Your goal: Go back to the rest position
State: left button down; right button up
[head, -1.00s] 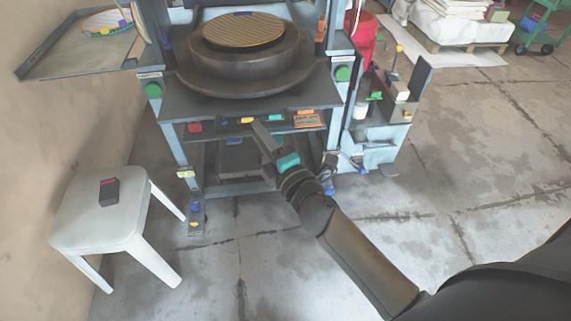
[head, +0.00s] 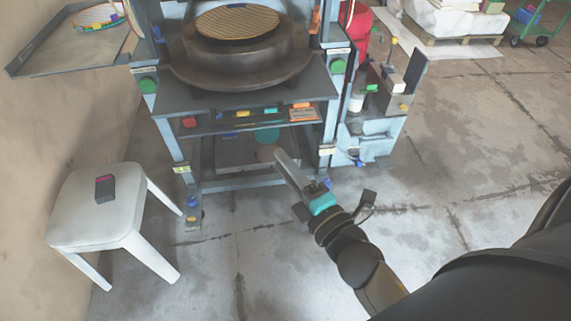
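My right gripper (head: 325,180) shows in the head view in front of the press's lower right leg. Its two fingers stand wide apart, one toward the press and one to the right, with nothing between them. It is clear of the press (head: 240,105). The press carries a round dark plate with a ribbed golden disc (head: 237,22) on top. My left gripper does not show.
A white stool (head: 95,210) with a dark box (head: 105,188) stands at the left by the wall. A grey side tray (head: 70,50) juts out at upper left. A side shelf (head: 375,125) stands right of the press.

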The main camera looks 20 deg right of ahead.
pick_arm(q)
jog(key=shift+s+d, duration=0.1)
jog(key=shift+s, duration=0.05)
